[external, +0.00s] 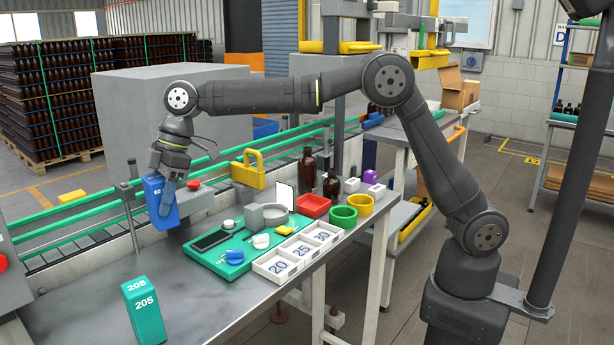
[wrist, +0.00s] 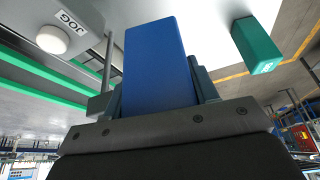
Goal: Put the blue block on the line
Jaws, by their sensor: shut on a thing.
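My gripper (external: 168,182) is shut on the blue block (external: 160,205), which hangs upright below it, slightly tilted. The block carries a small white number. In the external view it appears over the table's back edge, in front of the conveyor; its exact height above the surface is hard to tell. In the wrist view the blue block (wrist: 155,68) fills the middle, between the two fingers. The line looks to be the conveyor (external: 110,217) with green rails, running along behind the table. A green block (external: 144,310) marked 205 stands at the table's front left.
A teal tray (external: 228,268) with small items, a white numbered box (external: 283,262), a red bin (external: 313,206) and brown bottles (external: 308,172) stand right of my gripper. A thin post (external: 132,225) rises near the block. The table's left middle is clear.

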